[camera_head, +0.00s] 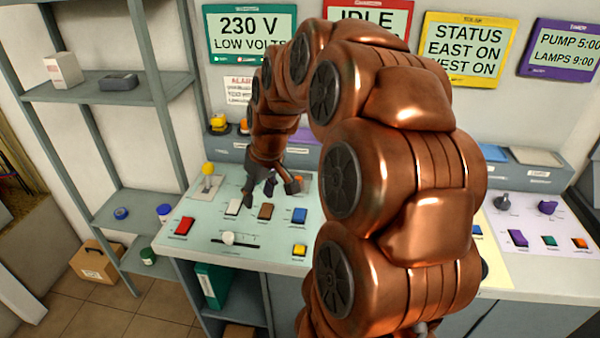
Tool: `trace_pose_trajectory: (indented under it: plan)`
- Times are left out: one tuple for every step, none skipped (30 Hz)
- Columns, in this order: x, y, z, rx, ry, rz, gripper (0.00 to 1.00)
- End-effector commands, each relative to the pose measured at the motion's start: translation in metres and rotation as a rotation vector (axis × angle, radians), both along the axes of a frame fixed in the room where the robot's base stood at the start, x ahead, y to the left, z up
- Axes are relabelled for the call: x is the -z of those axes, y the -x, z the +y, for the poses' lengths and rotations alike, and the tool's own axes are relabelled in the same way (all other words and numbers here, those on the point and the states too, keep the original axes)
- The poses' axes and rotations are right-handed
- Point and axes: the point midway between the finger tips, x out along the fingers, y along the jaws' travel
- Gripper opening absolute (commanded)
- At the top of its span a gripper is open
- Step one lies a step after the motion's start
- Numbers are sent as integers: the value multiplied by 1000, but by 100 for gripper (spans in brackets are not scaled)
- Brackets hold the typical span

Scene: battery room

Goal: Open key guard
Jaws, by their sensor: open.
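The control desk (195,255) carries several coloured switches and buttons. My gripper (260,192) is open and points down over the desk's left section, above a white switch (232,207) and a brown switch (265,211). I see nothing between its fingers. I cannot clearly make out the key guard. A small grey piece (292,186) with an orange patch beside it lies just right of the fingers. I cannot tell whether it is the guard or part of my gripper. My copper arm hides the middle of the desk.
A red switch (184,226), a blue switch (299,215), a yellow button (299,250), a slider knob (229,238) and a yellow-topped lever (208,170) surround the gripper. Grey shelves (110,92) stand at left. Screens, including a yellow-framed one (463,50), hang on the wall.

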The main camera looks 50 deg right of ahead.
Motion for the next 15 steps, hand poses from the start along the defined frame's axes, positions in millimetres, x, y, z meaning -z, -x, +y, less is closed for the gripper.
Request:
trace_pose_trajectory:
  plan:
    - [1, -9, -28, 26, 5, -23, 49]
    - [2, -13, -43, 37, 8, -36, 49]
    - [1, -18, -64, 51, 18, -56, 49]
    - [1, -21, -80, 63, 27, -71, 49]
    - [2, -23, -94, 72, 34, -83, 49]
    - [4, -25, -112, 85, 44, -97, 49]
    - [4, -26, -124, 95, 50, -108, 49]
    - [4, -26, -135, 103, 58, -117, 49]
    - [5, -27, -149, 114, 67, -128, 49]
    - [5, -26, -158, 121, 72, -133, 49]
    - [6, -26, -165, 124, 77, -138, 49]
    - [7, -25, -173, 130, 82, -142, 49]
    - [7, -25, -177, 134, 85, -145, 49]
    - [7, -25, -181, 137, 87, -147, 49]
    - [8, -25, -184, 137, 90, -149, 49]
